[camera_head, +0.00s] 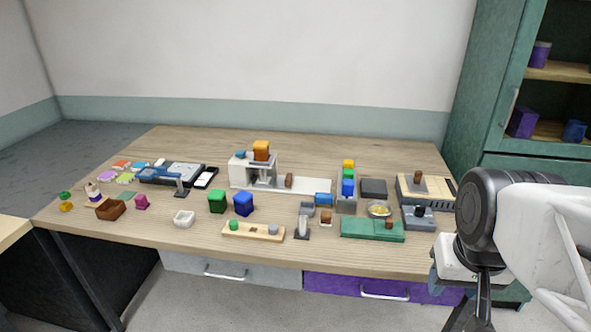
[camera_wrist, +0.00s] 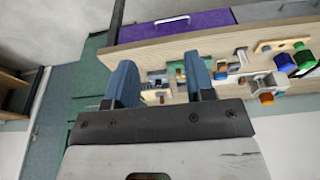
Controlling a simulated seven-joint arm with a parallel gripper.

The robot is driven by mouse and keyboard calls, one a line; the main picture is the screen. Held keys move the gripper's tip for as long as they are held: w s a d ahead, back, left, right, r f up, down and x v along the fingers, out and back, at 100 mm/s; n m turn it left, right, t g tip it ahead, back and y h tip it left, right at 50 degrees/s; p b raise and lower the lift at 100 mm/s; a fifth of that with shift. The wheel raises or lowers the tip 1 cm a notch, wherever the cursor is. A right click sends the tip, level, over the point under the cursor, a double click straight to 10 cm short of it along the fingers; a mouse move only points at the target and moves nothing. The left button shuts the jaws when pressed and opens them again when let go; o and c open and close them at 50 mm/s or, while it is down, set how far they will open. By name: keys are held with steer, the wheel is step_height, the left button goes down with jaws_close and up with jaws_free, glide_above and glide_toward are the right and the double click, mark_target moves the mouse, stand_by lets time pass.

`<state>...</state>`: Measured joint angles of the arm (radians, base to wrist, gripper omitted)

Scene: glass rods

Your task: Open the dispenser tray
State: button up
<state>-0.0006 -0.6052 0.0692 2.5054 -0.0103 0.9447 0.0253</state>
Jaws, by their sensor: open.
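A white dispenser-like unit (camera_head: 240,170) stands at the back middle of the table, with an orange block (camera_head: 261,150) on top. A long flat white base (camera_head: 308,184) runs right from it, with a small brown block (camera_head: 289,180) standing upright on it, perhaps a tray handle. I cannot make out the tray's edges. In the wrist view the unit (camera_wrist: 262,82) is small, at the right. My gripper (camera_wrist: 160,78) is open and empty, its two blue fingers well apart. It is off the table's front right, away from the dispenser.
On the table's right are a green base (camera_head: 360,229), a stack of coloured blocks (camera_head: 348,176) and a metal bowl (camera_head: 379,209). Green (camera_head: 217,201) and blue (camera_head: 243,204) cubes stand front of the dispenser. A purple drawer (camera_head: 340,288) is below; a green cabinet (camera_head: 480,100) stands right.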

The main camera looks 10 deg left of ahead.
steer(key=w+a+r, duration=0.2)
steer(key=w, duration=0.7)
steer(key=w+a+r, duration=0.3)
steer(key=w, duration=0.7)
steer(key=g, duration=0.3)
glide_above(288, 176)
steer(key=f, duration=2.2)
steer(key=shift+s+d+f, duration=0.25)
steer(key=shift+w+a+f, duration=0.1)
steer(key=shift+a+f, duration=0.05)
steer(key=shift+a, duration=0.05)
steer(key=shift+f, duration=0.2)
steer(key=shift+f, duration=3.75)
steer(key=shift+c, duration=0.3)
